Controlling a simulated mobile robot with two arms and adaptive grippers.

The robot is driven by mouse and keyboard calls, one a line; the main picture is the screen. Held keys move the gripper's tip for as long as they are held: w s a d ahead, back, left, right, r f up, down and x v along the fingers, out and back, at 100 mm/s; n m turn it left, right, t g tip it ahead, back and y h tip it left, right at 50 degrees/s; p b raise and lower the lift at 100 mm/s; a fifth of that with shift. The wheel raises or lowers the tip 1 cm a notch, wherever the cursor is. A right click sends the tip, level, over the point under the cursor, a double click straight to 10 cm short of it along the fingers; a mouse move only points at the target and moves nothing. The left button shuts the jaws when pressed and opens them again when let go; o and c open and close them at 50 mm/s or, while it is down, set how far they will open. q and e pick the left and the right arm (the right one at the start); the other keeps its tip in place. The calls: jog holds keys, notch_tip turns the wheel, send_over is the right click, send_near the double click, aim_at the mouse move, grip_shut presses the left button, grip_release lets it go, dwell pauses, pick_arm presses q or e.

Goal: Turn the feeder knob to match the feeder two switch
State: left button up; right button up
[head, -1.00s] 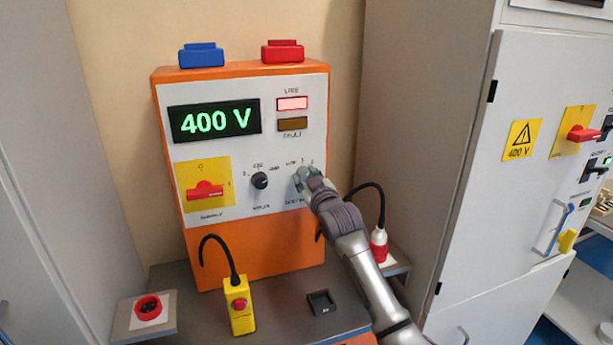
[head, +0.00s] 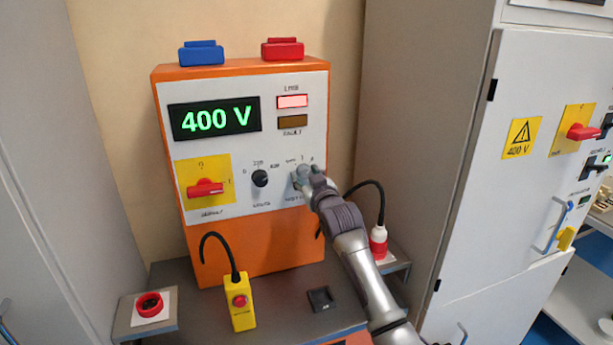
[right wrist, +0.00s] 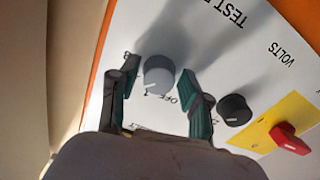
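The grey knob (head: 303,171) is on the lower right of the white panel on the orange test unit (head: 245,130). In the right wrist view the knob (right wrist: 159,75) has a white pointer mark, near the word OFF. My right gripper (head: 306,179) is at the knob in the head view. Its teal-tipped fingers stand on either side of the knob in the right wrist view, with gaps visible, so it is open around it. A black rotary switch (head: 596,168) is on the grey cabinet at the far right; its label is too small to read. My left gripper is out of view.
A black VOLTS knob (head: 260,178) and a red switch (head: 205,188) are left of the grey knob. A cable with a red-and-white plug (head: 379,243) stands beside my right arm. A yellow pendant (head: 239,302) is on the bench.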

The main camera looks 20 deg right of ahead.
jog(key=shift+o, duration=0.4)
jog(key=s, duration=1.2)
jog(key=shift+d, duration=0.2)
